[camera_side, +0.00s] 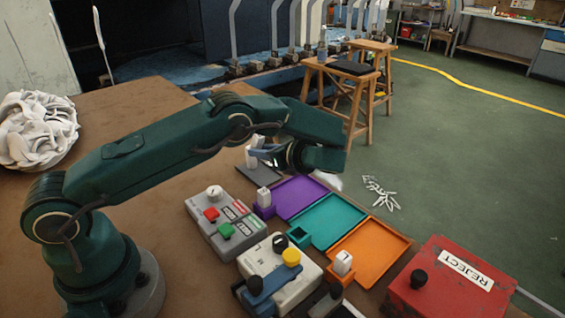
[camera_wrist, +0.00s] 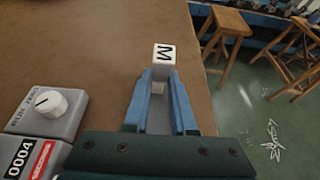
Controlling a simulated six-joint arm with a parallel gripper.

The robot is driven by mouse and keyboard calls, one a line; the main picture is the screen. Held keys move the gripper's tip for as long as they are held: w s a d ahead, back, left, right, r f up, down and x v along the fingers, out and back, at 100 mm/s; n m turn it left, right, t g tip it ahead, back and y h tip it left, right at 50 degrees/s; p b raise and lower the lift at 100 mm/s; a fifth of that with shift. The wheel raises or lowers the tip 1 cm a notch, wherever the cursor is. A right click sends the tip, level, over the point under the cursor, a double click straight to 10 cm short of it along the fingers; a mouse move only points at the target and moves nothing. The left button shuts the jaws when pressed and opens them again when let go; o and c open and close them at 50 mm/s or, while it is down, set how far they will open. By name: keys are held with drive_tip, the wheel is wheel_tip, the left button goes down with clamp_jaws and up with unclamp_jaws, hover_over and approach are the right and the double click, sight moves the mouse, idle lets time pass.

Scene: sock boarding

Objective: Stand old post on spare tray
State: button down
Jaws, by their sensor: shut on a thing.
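My gripper (camera_side: 262,152) is shut on a white post (camera_side: 250,158) at the far side of the table. The post looks upright. A dark grey tray (camera_side: 266,174) lies just below and beside it, partly hidden by my gripper; I take it as the spare tray. Whether the post's foot touches anything cannot be told.
Purple (camera_side: 298,198), teal (camera_side: 328,221) and orange (camera_side: 370,253) trays run along the table edge. White posts stand at the purple (camera_side: 264,197) and orange (camera_side: 342,263) ones. A grey control box (camera_side: 222,222), a cream box (camera_side: 280,273) and a red reject box (camera_side: 450,285) stand nearby.

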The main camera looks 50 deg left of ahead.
drive_tip(key=c, duration=0.7)
unclamp_jaws()
drive_tip(key=shift+f, duration=0.25)
drive_tip(key=shift+c, duration=0.2)
drive_tip(key=shift+d+r, duration=0.1)
drive_tip(key=shift+r, duration=0.05)
